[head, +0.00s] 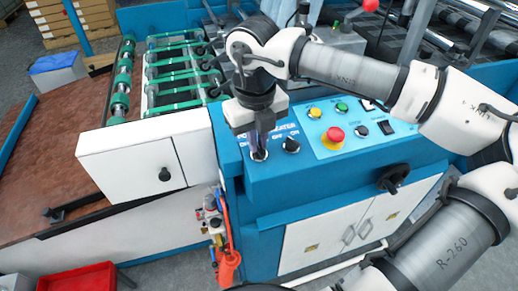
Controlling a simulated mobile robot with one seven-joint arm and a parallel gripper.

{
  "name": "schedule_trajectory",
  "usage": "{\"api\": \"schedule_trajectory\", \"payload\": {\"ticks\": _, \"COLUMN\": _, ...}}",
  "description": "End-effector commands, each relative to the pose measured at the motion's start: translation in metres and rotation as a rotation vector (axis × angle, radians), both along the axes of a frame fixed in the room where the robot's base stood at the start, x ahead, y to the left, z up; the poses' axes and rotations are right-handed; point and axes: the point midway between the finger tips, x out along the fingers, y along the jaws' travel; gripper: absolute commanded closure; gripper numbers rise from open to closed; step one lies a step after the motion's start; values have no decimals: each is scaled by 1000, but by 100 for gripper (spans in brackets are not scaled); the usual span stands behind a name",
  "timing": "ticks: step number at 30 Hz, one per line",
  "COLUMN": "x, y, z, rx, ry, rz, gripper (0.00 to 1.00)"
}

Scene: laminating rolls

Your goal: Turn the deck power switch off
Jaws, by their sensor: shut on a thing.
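The blue control deck (340,190) has two rotary switches at its left end, with partly hidden lettering and OFF and ON marks above them. My gripper (259,150) points down over the left switch (259,156) and is shut on its knob. The fingers hide most of that knob, so I cannot tell which way it points. The second black switch (291,145) stands just to the right, apart from my gripper.
Right of the switches, a light blue panel holds a red emergency button (335,134), a yellow button (314,112) and a green button (341,107). A black handle (393,179) sticks out of the front. A white cabinet (150,160) stands left.

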Motion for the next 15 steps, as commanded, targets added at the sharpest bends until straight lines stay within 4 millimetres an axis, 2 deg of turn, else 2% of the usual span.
{"api": "schedule_trajectory", "payload": {"ticks": 1, "x": -1, "y": 1, "z": -7, "rx": -10, "ry": 1, "rz": 41, "gripper": 100}}
{"api": "schedule_trajectory", "payload": {"ticks": 15, "x": -4, "y": 3, "z": -4, "rx": -64, "ry": -14, "rz": 307, "gripper": 100}}
